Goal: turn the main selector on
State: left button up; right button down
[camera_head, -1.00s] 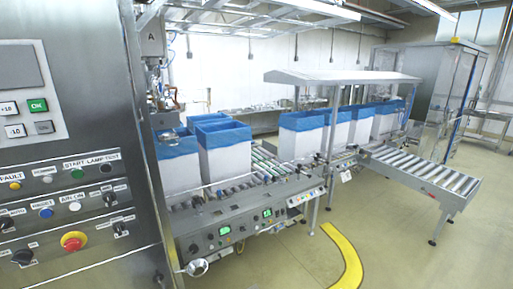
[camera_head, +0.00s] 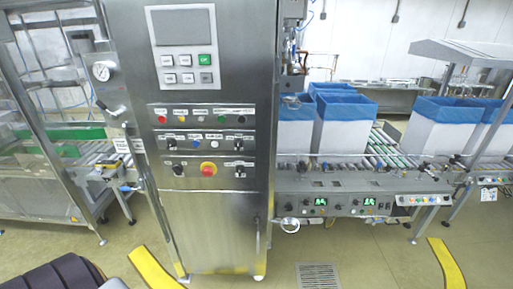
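A tall steel control cabinet (camera_head: 217,230) stands left of centre with its panel facing me. Black rotary selectors sit on the panel: a lower left one (camera_head: 178,170), a lower right one (camera_head: 240,172), and others in the rows above. Their labels are too small to read, so I cannot tell which is the main selector or how it is set. A red mushroom button on a yellow ring (camera_head: 208,169) sits between the lower two. Coloured lamps or buttons (camera_head: 200,120) fill the upper row. Neither gripper is in view.
A screen and keypad (camera_head: 183,27) are above the controls. A conveyor with boxes lined in blue (camera_head: 343,125) stands to the right. A glazed machine with a pressure gauge (camera_head: 101,71) is at the left. The floor (camera_head: 370,260) at front right shows a grate (camera_head: 318,277) and yellow markings.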

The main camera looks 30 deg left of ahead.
aim_at(177, 169)
jog(key=u, duration=1.5)
